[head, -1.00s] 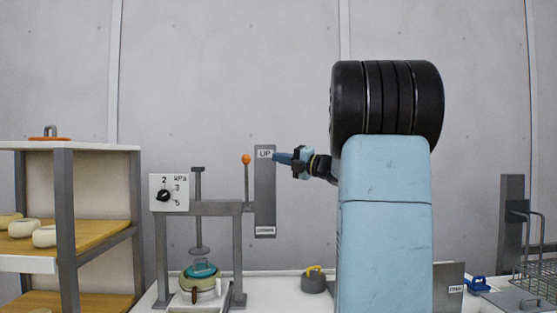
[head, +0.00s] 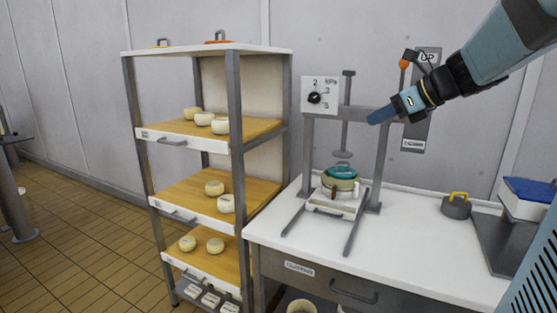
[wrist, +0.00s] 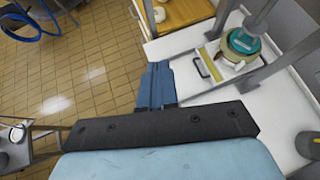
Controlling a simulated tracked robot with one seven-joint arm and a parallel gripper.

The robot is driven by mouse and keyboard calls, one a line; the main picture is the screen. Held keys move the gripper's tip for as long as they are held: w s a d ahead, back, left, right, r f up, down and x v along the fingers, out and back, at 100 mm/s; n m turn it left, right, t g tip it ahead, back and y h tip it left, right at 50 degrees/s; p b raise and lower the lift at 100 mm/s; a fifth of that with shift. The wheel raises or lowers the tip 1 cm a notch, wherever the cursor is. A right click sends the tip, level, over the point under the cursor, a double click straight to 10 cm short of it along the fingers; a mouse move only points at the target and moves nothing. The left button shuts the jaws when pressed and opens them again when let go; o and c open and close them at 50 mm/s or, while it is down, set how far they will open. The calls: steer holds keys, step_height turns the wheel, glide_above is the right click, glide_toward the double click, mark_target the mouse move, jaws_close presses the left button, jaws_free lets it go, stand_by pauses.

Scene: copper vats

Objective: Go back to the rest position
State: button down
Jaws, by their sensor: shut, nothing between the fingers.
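My gripper (head: 374,117) is shut and empty. In the head view it points left in front of the grey press frame (head: 384,160), to the left of and below the orange-knobbed lever (head: 403,64). The lever stands beside a plate marked UP at its top. In the wrist view the blue fingers (wrist: 155,66) lie closed together, over the tiled floor and the worktop edge. A teal and cream mould (head: 340,178) sits on a white tray under the raised press plate, and it also shows in the wrist view (wrist: 240,48).
A shelf rack (head: 237,140) with several white cheeses on wooden boards stands left of the worktop (head: 410,235). A dark weight with a yellow handle (head: 456,206) and a blue-topped box (head: 527,198) stand to the right. Tiled floor (head: 70,240) is open at the left.

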steer(key=s+f+n+g+h, duration=0.1)
steer(key=s+f+n+h, duration=0.3)
steer(key=s+n, duration=0.7)
steer(key=s+f+n+g+h, duration=0.1)
steer(key=s+f+n+h, duration=0.3)
steer(key=s+f+n, duration=0.4)
steer(key=shift+s+f+n, duration=0.4)
steer(key=shift+s+n, duration=0.95)
steer(key=shift+n, duration=2.25)
